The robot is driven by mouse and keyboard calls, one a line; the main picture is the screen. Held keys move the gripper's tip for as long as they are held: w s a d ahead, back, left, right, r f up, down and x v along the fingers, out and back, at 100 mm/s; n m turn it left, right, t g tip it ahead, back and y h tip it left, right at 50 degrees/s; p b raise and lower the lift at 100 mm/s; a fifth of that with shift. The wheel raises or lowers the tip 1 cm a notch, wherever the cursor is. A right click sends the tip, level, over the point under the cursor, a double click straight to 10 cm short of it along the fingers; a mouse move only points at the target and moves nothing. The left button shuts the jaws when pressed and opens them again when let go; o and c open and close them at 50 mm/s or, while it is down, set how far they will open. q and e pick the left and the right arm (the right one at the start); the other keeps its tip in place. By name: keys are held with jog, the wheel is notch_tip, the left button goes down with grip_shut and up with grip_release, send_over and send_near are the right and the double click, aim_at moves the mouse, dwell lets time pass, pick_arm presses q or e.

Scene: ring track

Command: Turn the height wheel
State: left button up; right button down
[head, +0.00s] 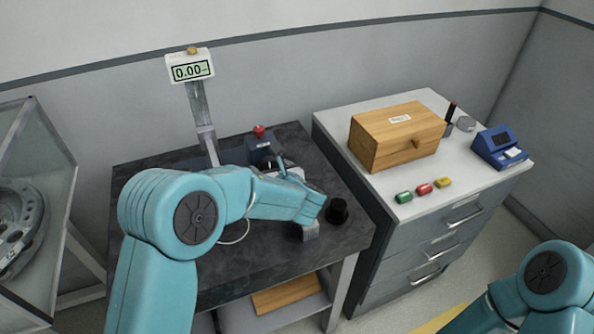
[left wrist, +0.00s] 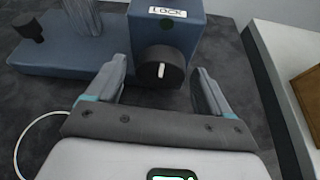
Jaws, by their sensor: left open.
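A black round wheel (left wrist: 160,70) with a white mark sits on the front of a blue housing (left wrist: 194,38) labelled LOCK. My left gripper (left wrist: 160,74) is open, with one finger on each side of the wheel and a visible gap on both sides. In the head view the housing (head: 260,148) stands on the dark table with a red knob on top, and my left gripper (head: 279,172) is in front of it, partly hidden by my arm. A display (head: 192,70) on a grey post reads 0.00. My right gripper is out of view.
A black knob-like piece (head: 338,211) stands on the dark table (head: 240,265) right of my left arm. A white-topped cabinet (head: 340,125) beside it holds a wooden box (head: 396,136), several small coloured pieces and a blue device (head: 499,147). A glass-sided case (head: 40,190) is at left.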

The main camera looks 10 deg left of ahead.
pick_arm(q)
jog(key=b+v, duration=0.1)
jog(key=v, duration=0.2)
jog(key=shift+w+d, duration=0.1)
jog(key=b+v, duration=0.1)
jog(key=v, duration=1.2)
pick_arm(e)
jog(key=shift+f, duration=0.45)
pick_arm(q)
jog(key=shift+d+r, duration=0.1)
